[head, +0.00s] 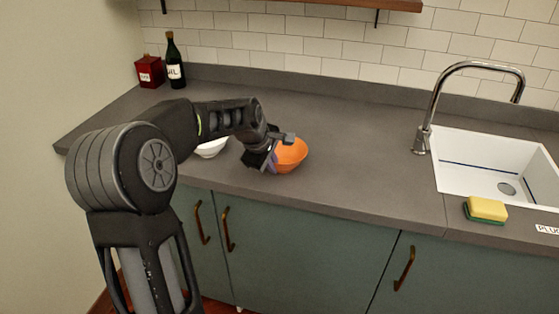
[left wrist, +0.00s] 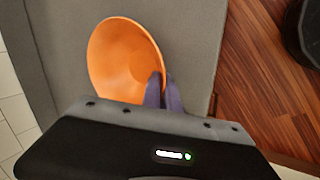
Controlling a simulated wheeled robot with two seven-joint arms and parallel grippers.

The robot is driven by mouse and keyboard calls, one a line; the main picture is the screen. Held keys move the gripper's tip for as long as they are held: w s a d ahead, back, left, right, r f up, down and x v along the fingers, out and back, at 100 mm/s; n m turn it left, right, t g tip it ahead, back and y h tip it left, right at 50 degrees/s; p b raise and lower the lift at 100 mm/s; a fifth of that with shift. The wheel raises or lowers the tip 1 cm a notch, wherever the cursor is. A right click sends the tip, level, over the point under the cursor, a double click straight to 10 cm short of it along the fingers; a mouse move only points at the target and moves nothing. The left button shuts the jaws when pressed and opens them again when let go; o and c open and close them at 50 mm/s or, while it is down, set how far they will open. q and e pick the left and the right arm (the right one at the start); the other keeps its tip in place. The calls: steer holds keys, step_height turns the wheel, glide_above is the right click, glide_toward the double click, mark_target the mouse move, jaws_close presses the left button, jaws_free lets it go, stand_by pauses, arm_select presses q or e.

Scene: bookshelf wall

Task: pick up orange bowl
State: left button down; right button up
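The orange bowl (head: 292,154) is at the front part of the grey counter, right of my left gripper (head: 271,163). In the left wrist view the orange bowl (left wrist: 120,58) lies beyond the fingertips. The two purplish fingers of my left gripper (left wrist: 163,90) are close together at the bowl's rim, one over the inside and one outside, with the rim between them. The gripper looks shut on the rim. Whether the bowl is clear of the counter is hard to tell. My right gripper is not in view.
A white bowl (head: 211,148) stands left of the orange one, partly hidden by my left arm. A dark bottle (head: 175,62) and red box (head: 149,71) stand at the back left. A sponge (head: 487,208) lies by the sink (head: 455,147) and faucet (head: 428,115). The middle counter is clear.

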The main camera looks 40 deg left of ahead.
arm_select(q)
steer(key=shift+r, duration=0.15)
step_height(320, 180, up, 10)
steer(key=shift+f, duration=0.1)
stand_by(0.8)
